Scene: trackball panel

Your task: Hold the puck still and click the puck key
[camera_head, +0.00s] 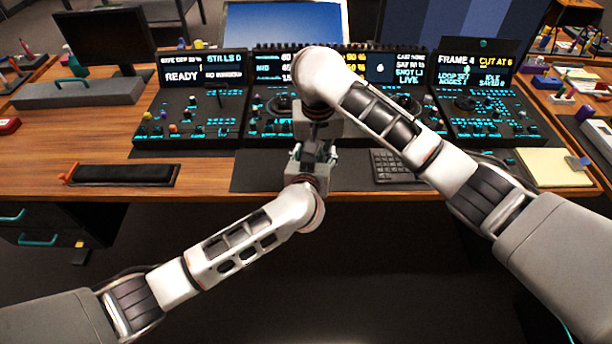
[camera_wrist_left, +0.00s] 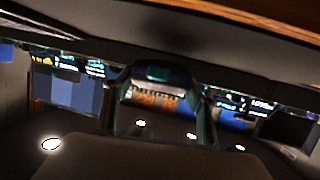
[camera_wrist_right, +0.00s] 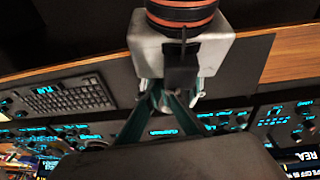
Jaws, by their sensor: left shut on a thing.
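My left gripper (camera_head: 310,158) reaches in over the front of the desk at the centre and is shut on the puck. The puck is almost wholly hidden among the fingers, and I cannot make out its key. In the left wrist view the teal fingers (camera_wrist_left: 160,75) come together around something dark. My right gripper (camera_head: 318,142) points down from above, just beyond the left one. In the right wrist view its fingers (camera_wrist_right: 163,97) converge and look shut, close to the left gripper's grey body. I cannot tell whether they touch the puck.
A control panel (camera_head: 190,115) with lit teal keys runs along the back, screens above it. A keyboard (camera_head: 393,166) lies right of the grippers. A black tray (camera_head: 124,174) lies left; a yellow pad (camera_head: 548,167) lies right.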

